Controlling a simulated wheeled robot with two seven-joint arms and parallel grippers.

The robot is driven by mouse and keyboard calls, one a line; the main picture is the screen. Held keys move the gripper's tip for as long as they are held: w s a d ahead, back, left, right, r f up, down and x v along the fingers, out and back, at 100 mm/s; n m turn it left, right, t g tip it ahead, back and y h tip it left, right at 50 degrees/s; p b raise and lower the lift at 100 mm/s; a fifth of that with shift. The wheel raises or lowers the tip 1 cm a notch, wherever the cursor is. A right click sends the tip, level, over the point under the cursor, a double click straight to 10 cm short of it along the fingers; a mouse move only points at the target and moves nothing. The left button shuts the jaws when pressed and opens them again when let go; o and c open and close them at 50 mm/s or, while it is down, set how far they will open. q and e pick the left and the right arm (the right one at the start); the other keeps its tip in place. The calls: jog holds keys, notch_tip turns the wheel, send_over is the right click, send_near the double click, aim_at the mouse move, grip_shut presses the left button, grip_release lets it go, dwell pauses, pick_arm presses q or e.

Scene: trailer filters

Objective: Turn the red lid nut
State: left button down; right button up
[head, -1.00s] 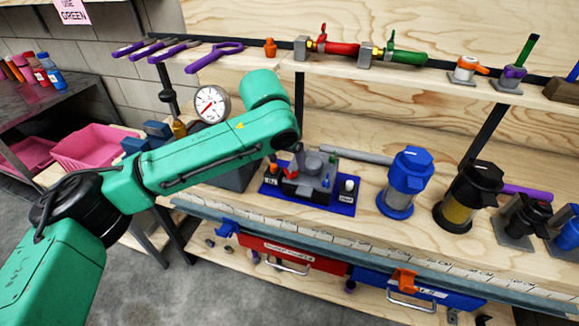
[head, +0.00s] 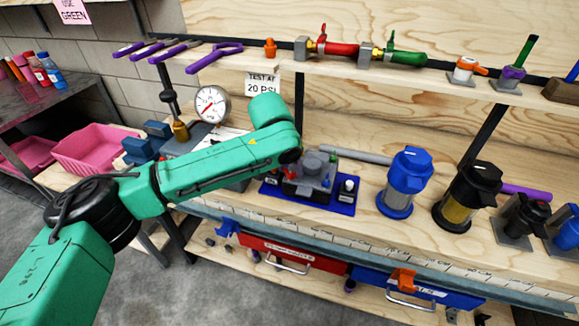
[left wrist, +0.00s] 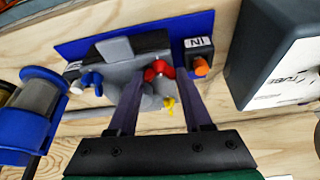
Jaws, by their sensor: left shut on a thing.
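The red lid nut (left wrist: 158,70) sits on top of a grey filter housing (left wrist: 118,52) on a blue base plate (left wrist: 70,42). My left gripper (left wrist: 158,76) reaches over the housing in the left wrist view, with its two dark fingers on either side of the red nut, shut on it. A blue wing nut (left wrist: 92,80) and a yellow one (left wrist: 169,104) are also on the housing. My right gripper is not in view.
An orange knob (left wrist: 201,66) sits by the "IN" label. A dark box (left wrist: 285,60) stands close to the plate. In the head view, a blue filter (head: 405,180) and black filter (head: 468,195) stand to the right. A gauge (head: 211,104) is behind my arm.

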pick_arm(q)
jog(key=shift+r+m+p, duration=0.2)
jog(key=shift+m+p, duration=0.1)
jog(key=shift+p, duration=0.3)
jog(key=m+p, duration=0.2)
jog(key=p, duration=0.1)
jog(key=m+g+h+p, duration=0.1)
jog(key=m+p, duration=0.1)
jog(key=p, duration=0.1)
jog(key=shift+a+r+m+h, duration=0.1)
jog(key=shift+m+h, duration=0.2)
jog(key=m+p, duration=0.1)
jog(key=m+g+p, duration=0.1)
jog(key=shift+w+m+h, duration=0.2)
jog(key=shift+m+h, duration=0.1)
jog(key=shift+h, duration=0.1)
jog(key=shift+f+m+g, duration=0.3)
jog(key=shift+m+g, duration=0.1)
jog(key=shift+m, duration=0.5)
jog(key=shift+w+f+m+g+b, duration=0.1)
jog(key=shift+m+g+b, duration=0.35)
jog(key=shift+m, duration=0.55)
jog(key=m+g+b, duration=0.1)
jog(key=m+b, duration=0.2)
jog(key=shift+f, duration=0.1)
jog(key=shift+w+m+g+b, duration=0.1)
jog(key=shift+m+g+b, duration=0.35)
jog(key=shift+m+b, duration=0.65)
jog(key=shift+r, duration=0.2)
